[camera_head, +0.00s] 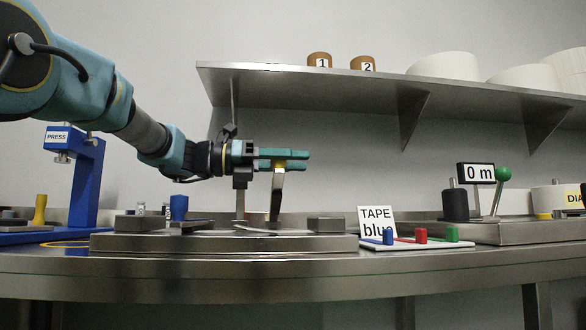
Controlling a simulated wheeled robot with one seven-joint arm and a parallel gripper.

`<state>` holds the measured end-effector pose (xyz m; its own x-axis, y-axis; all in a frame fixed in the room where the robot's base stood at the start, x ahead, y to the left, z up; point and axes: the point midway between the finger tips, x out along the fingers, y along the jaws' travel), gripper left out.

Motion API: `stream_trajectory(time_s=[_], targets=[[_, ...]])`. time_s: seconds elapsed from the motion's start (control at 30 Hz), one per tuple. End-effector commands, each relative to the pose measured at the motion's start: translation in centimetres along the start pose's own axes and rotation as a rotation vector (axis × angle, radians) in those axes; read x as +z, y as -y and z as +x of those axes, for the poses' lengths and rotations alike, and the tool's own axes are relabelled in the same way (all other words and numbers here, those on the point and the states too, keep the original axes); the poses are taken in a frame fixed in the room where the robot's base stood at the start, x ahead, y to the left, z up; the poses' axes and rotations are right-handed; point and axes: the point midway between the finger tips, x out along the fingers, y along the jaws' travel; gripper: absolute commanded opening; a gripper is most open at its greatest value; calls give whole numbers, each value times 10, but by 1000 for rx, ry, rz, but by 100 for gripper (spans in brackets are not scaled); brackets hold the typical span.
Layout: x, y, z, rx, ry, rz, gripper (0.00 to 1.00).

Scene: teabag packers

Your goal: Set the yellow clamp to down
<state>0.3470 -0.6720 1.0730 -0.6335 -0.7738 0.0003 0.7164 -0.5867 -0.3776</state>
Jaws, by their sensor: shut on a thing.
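The yellow clamp (280,165) shows as a steel lever with a small yellow part at its top. The lever stands nearly upright, leaning slightly right, above the steel fixture (225,243) in the middle of the bench. My gripper (298,160) reaches in from the left with its teal fingers pointing right. Its fingers are shut on the yellow top of the lever and hide part of it. The lever's lower end meets the fixture, but the joint is too small to make out.
A blue press (86,185) stands at the left beside a yellow peg (40,210). A blue knob (179,207) is on the fixture's left. Right are a TAPE blue card (377,215), coloured pegs on a white board (440,245) and a green-knobbed lever (503,174). A shelf (450,85) hangs above.

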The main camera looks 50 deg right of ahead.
Motion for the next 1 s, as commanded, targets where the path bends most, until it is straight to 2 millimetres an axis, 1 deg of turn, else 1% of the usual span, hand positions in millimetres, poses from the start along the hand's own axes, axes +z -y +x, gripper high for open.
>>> stream_trajectory(time_s=[0.43, 0.47, 0.5, 0.7, 1.0], targets=[[-1, 0, 0, 2, 0, 6, 0], [-1, 0, 0, 2, 0, 6, 40], [-1, 0, 0, 2, 0, 6, 44], [-1, 0, 0, 1, 0, 5, 67], [-1, 0, -2, 1, 0, 5, 68]])
